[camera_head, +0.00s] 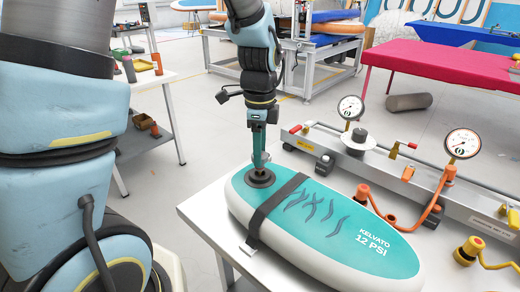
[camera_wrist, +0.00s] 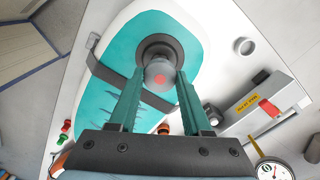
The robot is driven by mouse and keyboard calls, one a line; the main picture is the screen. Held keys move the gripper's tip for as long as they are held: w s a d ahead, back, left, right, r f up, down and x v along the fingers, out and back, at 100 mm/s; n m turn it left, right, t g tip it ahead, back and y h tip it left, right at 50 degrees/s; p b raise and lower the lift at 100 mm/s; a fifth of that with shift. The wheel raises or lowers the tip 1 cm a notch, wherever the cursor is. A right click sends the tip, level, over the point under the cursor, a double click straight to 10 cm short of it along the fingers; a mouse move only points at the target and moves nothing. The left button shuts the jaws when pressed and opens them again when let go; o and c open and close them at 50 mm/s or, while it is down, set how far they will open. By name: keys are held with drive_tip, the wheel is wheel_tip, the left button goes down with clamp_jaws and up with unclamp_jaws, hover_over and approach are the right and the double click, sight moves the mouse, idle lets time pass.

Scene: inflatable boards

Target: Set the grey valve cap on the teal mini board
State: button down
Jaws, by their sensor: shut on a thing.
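The teal mini board (camera_head: 330,230) lies flat on the white table, with a black strap (camera_head: 272,212) across it and a black round valve ring (camera_head: 262,181) near its far left end. My gripper (camera_head: 259,163) points down over that ring. In the wrist view, my gripper (camera_wrist: 160,80) is shut on the grey valve cap (camera_wrist: 159,67), a rounded grey piece with a red dot. The cap sits over the middle of the black ring (camera_wrist: 142,45). In the head view the fingers mostly hide the cap, and I cannot tell whether it touches the ring.
A grey rail with two pressure gauges (camera_head: 463,143), orange hoses (camera_head: 440,193) and a grey disc (camera_head: 357,140) stands behind the board. Bare tabletop (camera_head: 205,212) shows at the left corner.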

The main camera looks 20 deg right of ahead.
drive_tip(key=shift+f+b, duration=1)
drive_tip(key=shift+f, duration=0.4)
drive_tip(key=shift+c, duration=1.3)
unclamp_jaws()
drive_tip(key=shift+r, duration=0.1)
wheel_tip(320, 180, up, 11)
drive_tip(key=shift+f+b, duration=0.15)
drive_tip(key=shift+b, duration=0.6)
